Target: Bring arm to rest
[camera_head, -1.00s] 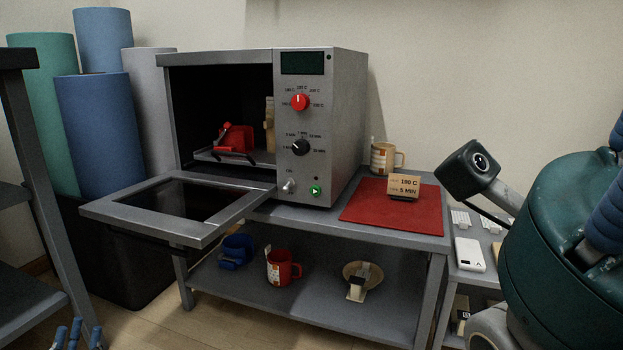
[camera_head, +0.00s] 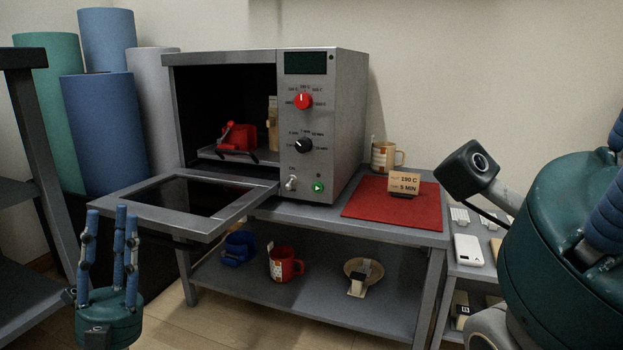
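My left gripper (camera_head: 112,212) is at the lower left, its blue fingers pointing up from a teal palm. The fingers stand apart with nothing between them. My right gripper (camera_head: 608,215) is close to the camera at the right edge. Its teal palm and part of a blue finger show; the rest is cut off, so its opening is hidden. The oven (camera_head: 347,120) stands open, with a red mug press (camera_head: 237,137) on its rack.
A red mat (camera_head: 380,215) with a card reading 190 C, 5 MIN (camera_head: 403,184) lies right of the oven. A striped mug (camera_head: 382,156) stands behind. The lower shelf holds a red mug (camera_head: 285,264) and blue item (camera_head: 238,246). Rolls (camera_head: 102,130) stand at the left.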

